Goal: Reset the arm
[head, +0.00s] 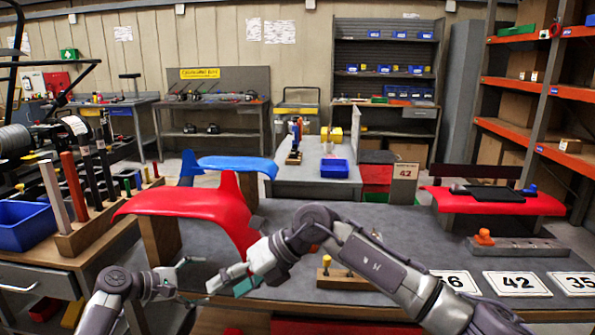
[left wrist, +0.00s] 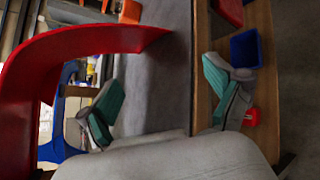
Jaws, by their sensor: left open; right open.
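My left gripper (head: 190,280) is low at the left front edge of the table in the head view. In the left wrist view its two teal-padded fingers (left wrist: 163,95) are wide apart with nothing between them. My right arm reaches in from the lower right across the table front. Its gripper (head: 229,282), with teal pads, is open and empty, just right of the left gripper. A red curved fairing (head: 190,199) stands behind both grippers; it also shows close by in the left wrist view (left wrist: 90,40). Any contact with it cannot be told.
The grey-topped table (head: 370,217) bears number cards (head: 517,284), a grey rail (head: 519,249) and a wooden block (head: 342,279) partly behind my right arm. A side bench holds a blue bin (head: 27,225) and a tool rack (head: 95,224). The table's middle is largely clear.

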